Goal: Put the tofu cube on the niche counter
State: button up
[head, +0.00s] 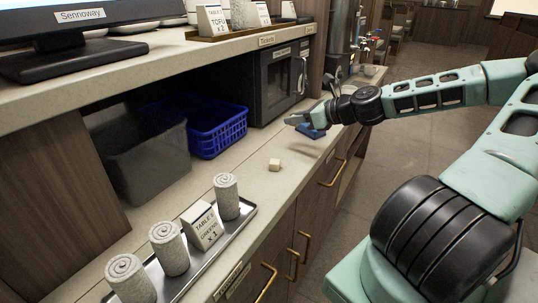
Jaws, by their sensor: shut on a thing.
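A small cream cube (275,165), which looks like the tofu cube, rests on the pale lower counter (235,170) near its front edge. This counter runs into the niche under the upper shelf. My gripper (303,122) is farther along the counter, beyond the cube and apart from it. It is shut on a small blue object (312,132) at its underside, partly hidden by the gripper. I cannot tell what the blue object is or whether it touches the counter.
A blue basket (218,132), a grey bin (145,160) and a black microwave (280,80) stand in the niche. A metal tray (240,222) with rolled towels and a card (203,228) lies nearer. Taps (368,45) are beyond. Counter around the cube is clear.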

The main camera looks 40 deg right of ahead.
aim_at(294, 148)
notch_tip(294, 148, down, 8)
jog(key=shift+r+b, duration=0.1)
jog(key=shift+b, duration=0.25)
jog(key=o, duration=1)
jog(key=shift+c, duration=0.2)
